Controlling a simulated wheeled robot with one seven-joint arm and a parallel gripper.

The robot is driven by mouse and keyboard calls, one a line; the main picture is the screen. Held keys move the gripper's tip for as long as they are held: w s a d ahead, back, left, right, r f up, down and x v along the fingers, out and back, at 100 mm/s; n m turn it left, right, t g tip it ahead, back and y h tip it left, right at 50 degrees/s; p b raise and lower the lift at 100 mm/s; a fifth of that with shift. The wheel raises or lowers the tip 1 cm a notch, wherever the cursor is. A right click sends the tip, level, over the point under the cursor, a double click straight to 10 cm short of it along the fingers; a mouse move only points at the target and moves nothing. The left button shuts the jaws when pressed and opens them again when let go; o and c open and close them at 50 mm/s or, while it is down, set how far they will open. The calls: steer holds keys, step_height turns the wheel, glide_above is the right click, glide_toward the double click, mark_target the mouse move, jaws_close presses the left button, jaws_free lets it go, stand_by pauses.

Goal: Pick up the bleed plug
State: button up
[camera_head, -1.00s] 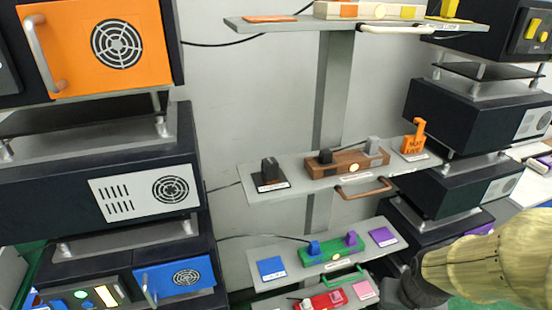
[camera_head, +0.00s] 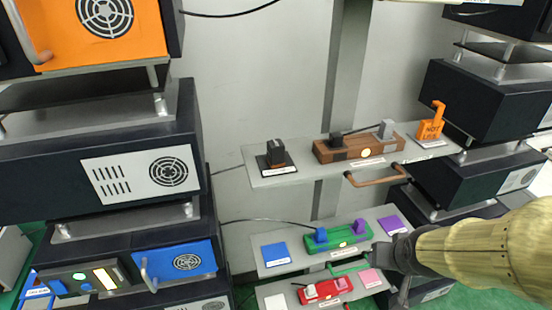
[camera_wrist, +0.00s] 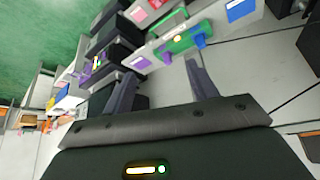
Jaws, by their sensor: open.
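No label reading "bleed plug" can be made out, so I cannot tell which piece it is. On the middle shelf, a black block (camera_head: 276,153) stands on a dark plate, and a grey block (camera_head: 386,129) stands on a brown base (camera_head: 335,152). On the lower shelf, a green base (camera_head: 338,237) carries a blue block (camera_head: 320,235) and a purple block (camera_head: 359,227). A red base (camera_head: 326,291) with a pale block is below. My gripper (camera_head: 393,254) is at the lower shelf's right end. In the wrist view my gripper (camera_wrist: 163,80) is open, with nothing seen between its fingers.
An orange "not live" tag (camera_head: 431,126) stands at the middle shelf's right end. A brown handle (camera_head: 376,178) and a green handle (camera_head: 349,267) stick out in front. Dark equipment boxes (camera_head: 100,170) stand at left, and more (camera_head: 485,105) at right.

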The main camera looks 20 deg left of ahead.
steer(key=w+a+r+n+t+y+b, duration=0.2)
steer(key=a+t, duration=0.1)
steer(key=a, duration=0.2)
steer(key=w+a+r+n+t+y+b, duration=0.1)
steer(key=w+a+r+t+y+b, duration=0.15)
steer(key=a, duration=0.25)
steer(key=s+a+r+n+t+y+b, duration=0.2)
steer(key=a+r+y, duration=0.3)
steer(key=a+r, duration=0.3)
steer(key=shift+s+a+r+n+t+y, duration=0.35)
steer(key=shift+s+a+n+t, duration=0.25)
steer(key=shift+a, duration=0.25)
steer(key=p, duration=1.2)
glide_toward(277, 151)
steer(key=w, duration=0.1)
steer(key=p+x, duration=0.2)
steer(key=x, duration=0.3)
steer(key=shift+s+a+r, duration=0.1)
steer(key=shift+a+r, duration=0.05)
steer(key=shift+a, duration=0.1)
steer(key=shift+w+a, duration=0.2)
steer(key=shift+w, duration=0.05)
steer(key=shift+w, duration=0.1)
